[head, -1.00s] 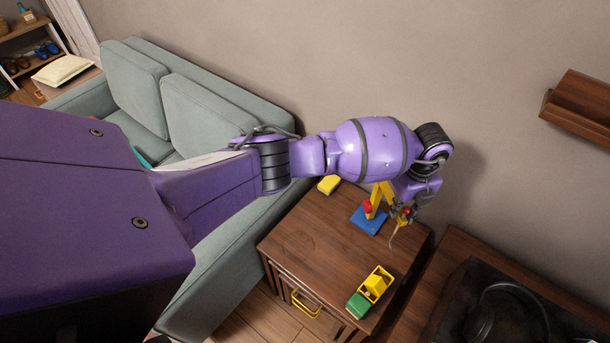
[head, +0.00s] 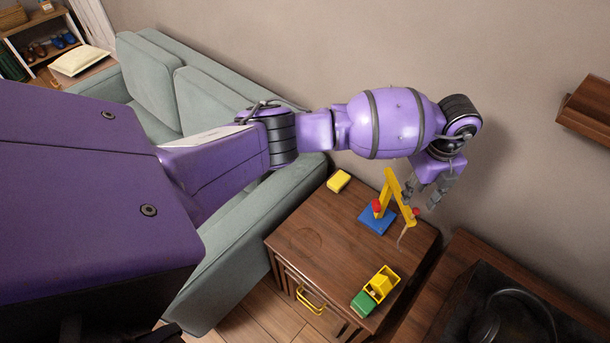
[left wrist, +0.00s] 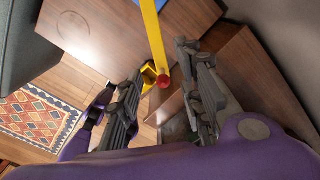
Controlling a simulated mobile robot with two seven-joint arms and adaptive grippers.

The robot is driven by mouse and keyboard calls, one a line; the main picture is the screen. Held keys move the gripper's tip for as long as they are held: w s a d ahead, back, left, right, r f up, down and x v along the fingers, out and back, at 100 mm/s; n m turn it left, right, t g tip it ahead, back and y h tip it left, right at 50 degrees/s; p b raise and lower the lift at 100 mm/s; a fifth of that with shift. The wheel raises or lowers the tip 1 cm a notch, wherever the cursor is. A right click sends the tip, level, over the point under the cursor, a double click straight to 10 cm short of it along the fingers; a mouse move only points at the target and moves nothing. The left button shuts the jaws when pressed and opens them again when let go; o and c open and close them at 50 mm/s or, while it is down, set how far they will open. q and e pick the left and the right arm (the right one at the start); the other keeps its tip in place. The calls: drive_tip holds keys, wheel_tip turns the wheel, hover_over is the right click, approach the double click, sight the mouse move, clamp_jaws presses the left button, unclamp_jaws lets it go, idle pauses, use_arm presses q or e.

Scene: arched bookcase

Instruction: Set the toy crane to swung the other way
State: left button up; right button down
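The toy crane (head: 392,183) stands on its blue base (head: 377,222) near the back of the wooden cabinet top. It has a yellow mast and jib, and a red part sits low beside the mast. The jib slopes down to the right, to a red tip (head: 416,211) with a thin line hanging below. My left gripper (head: 438,191) is open and empty, just right of the jib and apart from it in the head view. In the left wrist view, the yellow jib (left wrist: 153,35) and its red end show between the spread fingers (left wrist: 160,88). My right gripper is not in view.
A yellow block (head: 339,181) lies on the cabinet top (head: 315,225) at the back left. A green and yellow toy truck (head: 375,290) sits at the front right. A grey-green sofa (head: 220,110) stands left, the wall behind. A lower dark wooden surface (head: 440,285) lies right.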

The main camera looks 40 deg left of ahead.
use_arm(q)
wheel_tip(320, 180, up, 5)
drive_tip(key=shift+r, duration=0.2)
idle(0.5)
